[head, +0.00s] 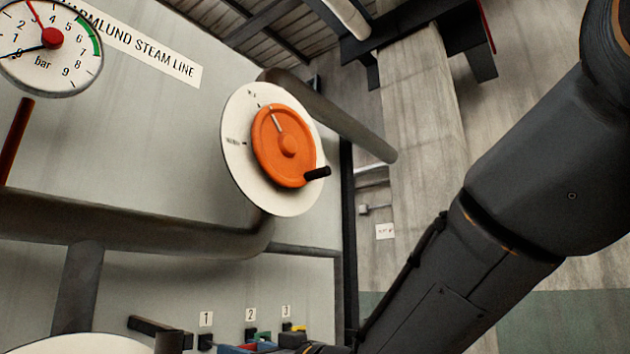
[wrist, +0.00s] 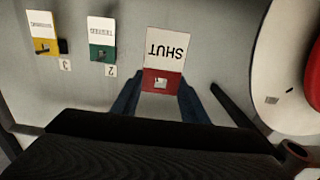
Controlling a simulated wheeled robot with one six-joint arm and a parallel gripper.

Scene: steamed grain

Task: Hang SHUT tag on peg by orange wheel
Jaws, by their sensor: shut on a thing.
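The SHUT tag (wrist: 166,48), a white plate with a red lower block, shows upside-down text in the wrist view. My gripper (wrist: 160,90) is shut on the red block, one blue finger at each side. A pale square shows in the block's hole; I cannot tell whether a peg passes through it. In the head view my gripper (head: 264,347) is at the bottom edge, mostly cut off, well below the orange wheel (head: 286,146). The wheel sits on a white disc (head: 236,170) and has a dark handle (head: 317,173).
Yellow (wrist: 45,46) and green (wrist: 102,53) tags hang by labels 3 and 2. A dark bar (head: 150,325) sticks out left of label 1 (head: 206,319). A thick pipe (head: 130,222) runs below the wheel. A gauge (head: 52,45) is at upper left.

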